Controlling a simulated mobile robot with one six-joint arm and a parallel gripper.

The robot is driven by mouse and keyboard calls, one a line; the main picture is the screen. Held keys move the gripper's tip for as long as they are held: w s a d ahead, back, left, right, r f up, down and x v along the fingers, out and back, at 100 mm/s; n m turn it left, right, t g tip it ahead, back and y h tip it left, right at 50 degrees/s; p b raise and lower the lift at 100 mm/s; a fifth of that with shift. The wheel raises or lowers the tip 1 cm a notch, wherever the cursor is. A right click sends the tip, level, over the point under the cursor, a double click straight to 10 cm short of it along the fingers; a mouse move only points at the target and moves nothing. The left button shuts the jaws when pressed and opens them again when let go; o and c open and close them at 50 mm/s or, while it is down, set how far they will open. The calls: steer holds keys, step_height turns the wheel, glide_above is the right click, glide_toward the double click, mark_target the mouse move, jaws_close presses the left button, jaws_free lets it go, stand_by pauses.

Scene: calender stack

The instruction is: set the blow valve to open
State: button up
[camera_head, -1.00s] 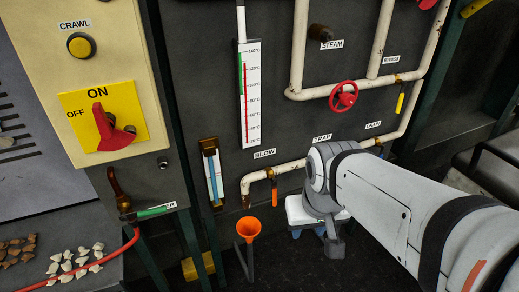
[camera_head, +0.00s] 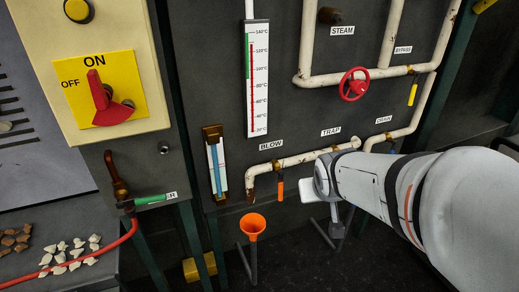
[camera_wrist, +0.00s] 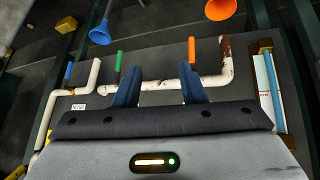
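The blow valve's orange handle (camera_head: 280,189) hangs straight down from the white pipe (camera_head: 300,159), under the BLOW label (camera_head: 271,145). It lies across the pipe's horizontal run. In the wrist view, which looks upside down, the orange handle (camera_wrist: 192,50) stands just beyond the right finger. My gripper (camera_wrist: 160,75) has its two blue fingers wide apart, with only the pipe visible between them. The green handle (camera_wrist: 118,62) is near the left finger. In the head view the fingers are hidden or too unclear to make out; my wrist is right of the orange handle.
An orange funnel (camera_head: 252,225) stands below the pipe's open end. A blue funnel (camera_wrist: 103,33) shows in the wrist view. A gauge glass (camera_head: 215,165) is left of the valve. A red handwheel (camera_head: 353,85) and a yellow handle (camera_head: 412,94) are higher up, right.

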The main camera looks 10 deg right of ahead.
steer(key=w+d+f+n+t+y+b, duration=0.2)
steer(key=w+f+t+b, duration=0.4)
steer(key=w+f+b, duration=0.45)
steer(key=n+t+y+b, duration=0.3)
steer(key=t+y+b, duration=0.1)
steer(key=y+b, duration=0.35)
glide_toward(281, 187)
steer(key=w+a+f, duration=0.1)
steer(key=w+f, duration=0.2)
steer(key=w, duration=0.1)
steer(key=b+x, duration=0.2)
steer(key=x, duration=0.6)
steer(key=shift+a, duration=0.35)
jaws_close()
